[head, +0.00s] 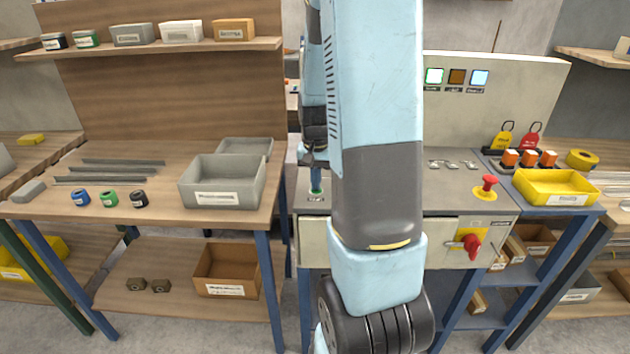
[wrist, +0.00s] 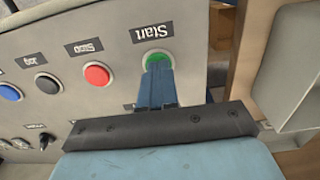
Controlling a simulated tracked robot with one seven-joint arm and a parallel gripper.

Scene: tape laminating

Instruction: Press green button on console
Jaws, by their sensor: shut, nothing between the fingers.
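The green button (wrist: 157,55), labelled "Start", is on the console panel (wrist: 200,30) in the wrist view. The closed fingers of my gripper (wrist: 158,68) point at it and overlap its near edge, hiding part of it. I cannot tell whether the tips touch it or how far it is pressed. In the head view my gripper (head: 315,186) points down at the left end of the console top (head: 440,190), beside my large arm link. My arm hides the middle of the console there. The fingers hold nothing.
In the wrist view, a red button (wrist: 97,75), a black button (wrist: 47,83) and a blue button (wrist: 9,92) lie left of the green one. In the head view, a red mushroom button (head: 489,186) stands at right. A grey bin (head: 222,197) sits on the left bench.

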